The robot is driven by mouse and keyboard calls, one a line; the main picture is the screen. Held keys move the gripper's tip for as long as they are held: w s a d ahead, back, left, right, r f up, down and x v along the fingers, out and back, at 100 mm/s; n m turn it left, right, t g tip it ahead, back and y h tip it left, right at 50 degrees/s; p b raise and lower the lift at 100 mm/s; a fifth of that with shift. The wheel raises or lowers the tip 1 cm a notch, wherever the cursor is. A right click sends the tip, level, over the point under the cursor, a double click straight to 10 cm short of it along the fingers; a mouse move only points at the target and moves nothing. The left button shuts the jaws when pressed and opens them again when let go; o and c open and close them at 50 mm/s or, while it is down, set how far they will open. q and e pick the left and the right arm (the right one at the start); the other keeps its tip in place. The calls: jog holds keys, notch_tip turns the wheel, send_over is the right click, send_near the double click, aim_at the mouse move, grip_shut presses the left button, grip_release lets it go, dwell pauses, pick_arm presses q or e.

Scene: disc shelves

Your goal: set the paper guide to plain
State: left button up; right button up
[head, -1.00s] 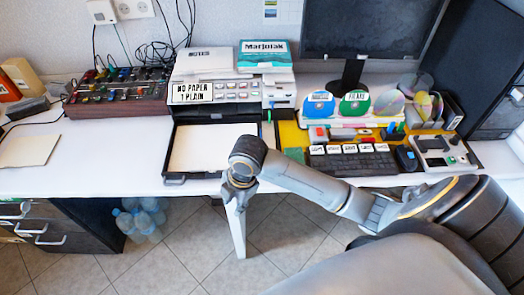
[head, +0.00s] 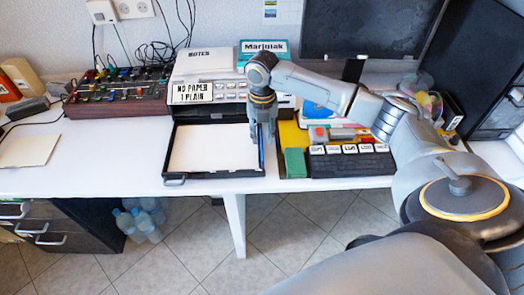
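The printer (head: 204,64) stands at the back of the desk with a sign (head: 192,92) reading "NO PAPER 1 PLAIN". Its dark paper tray (head: 215,175) is pulled out and holds white paper (head: 208,150). A thin blue strip (head: 261,156), apparently the paper guide, lies along the tray's right side. My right gripper (head: 262,138) points down over that side, fingers apart on either side of the strip; contact is not clear. Any guide markings are hidden or too small to read. My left gripper is not in view.
A green block (head: 295,162) and a black keyboard-like unit (head: 350,163) lie just right of the tray. A mixer-like box (head: 118,92) stands left of the printer. A monitor (head: 362,28) stands behind.

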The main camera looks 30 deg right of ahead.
aim_at(262, 154)
notch_tip(262, 154, down, 8)
jog(key=shift+r, duration=0.1)
jog(key=shift+c, duration=0.5)
grip_shut()
